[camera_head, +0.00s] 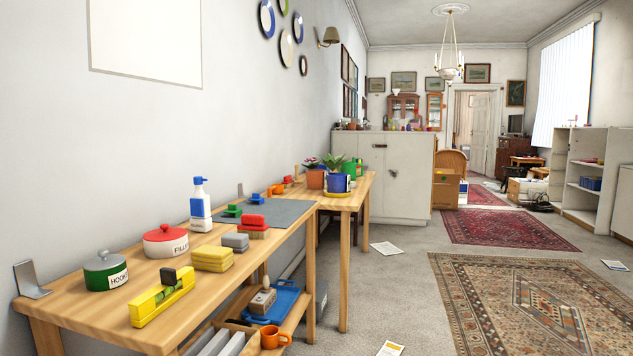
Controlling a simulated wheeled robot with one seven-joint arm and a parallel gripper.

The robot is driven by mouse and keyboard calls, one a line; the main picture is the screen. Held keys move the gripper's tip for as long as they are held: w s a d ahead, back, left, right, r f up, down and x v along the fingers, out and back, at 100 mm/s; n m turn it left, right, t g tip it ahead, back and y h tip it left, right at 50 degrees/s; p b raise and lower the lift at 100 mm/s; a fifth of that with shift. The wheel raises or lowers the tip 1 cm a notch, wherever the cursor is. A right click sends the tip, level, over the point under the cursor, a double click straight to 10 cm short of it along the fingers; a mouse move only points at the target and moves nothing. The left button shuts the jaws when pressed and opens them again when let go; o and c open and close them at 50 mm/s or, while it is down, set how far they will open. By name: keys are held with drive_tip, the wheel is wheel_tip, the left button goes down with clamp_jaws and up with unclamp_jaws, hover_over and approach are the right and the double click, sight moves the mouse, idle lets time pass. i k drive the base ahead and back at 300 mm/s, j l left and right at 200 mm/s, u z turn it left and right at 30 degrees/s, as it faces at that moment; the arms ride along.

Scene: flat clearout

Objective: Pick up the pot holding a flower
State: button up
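Several pots stand together on the far wooden table (357,196). A terracotta pot (316,179) is at the left of the group, with a plant bearing small pink flowers (311,161) above it. A blue pot (338,183) with broad green leaves (334,163) stands just right of it on a yellow saucer (337,194); I see no bloom on it. A green pot (349,170) is behind, partly hidden. My gripper is not in view.
Papers (386,248) lie on the floor. The patterned rug (515,305) and grey floor right of the tables are mostly clear.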

sight(315, 178)
drive_tip(key=i+l+z, duration=0.1)
drive_tip(key=i+z, duration=0.4)
drive_tip(key=i, duration=4.5)
drive_tip(key=i+u, duration=0.1)
drive_tip(key=i, duration=0.55)
drive_tip(key=i+u, duration=0.1)
drive_tip(key=i, duration=0.6)
drive_tip(key=i+l+u, duration=0.1)
drive_tip(key=i, duration=0.55)
